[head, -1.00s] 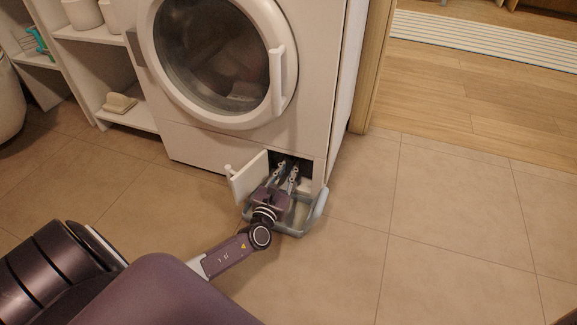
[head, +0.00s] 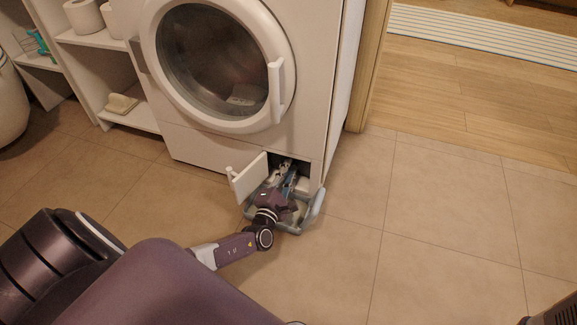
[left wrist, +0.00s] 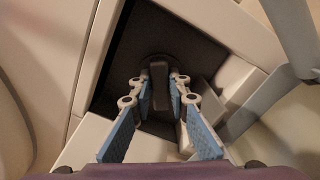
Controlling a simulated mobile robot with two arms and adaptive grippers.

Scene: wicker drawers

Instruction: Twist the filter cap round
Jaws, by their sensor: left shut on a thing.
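The filter cap (left wrist: 159,86) is a dark round piece with a raised grip bar, deep in the opening low on the washing machine's front. My left gripper (left wrist: 160,80) reaches into the opening and is shut on the grip bar, one finger on each side. In the head view my left gripper (head: 286,172) is rolled and hides the cap.
The small white flap (head: 249,177) hangs open left of the opening. A grey-blue tray (head: 313,208) sits on the floor under my left wrist. The washing machine (head: 210,145) stands beside a white shelf (head: 133,117). Tiled floor to the right is clear.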

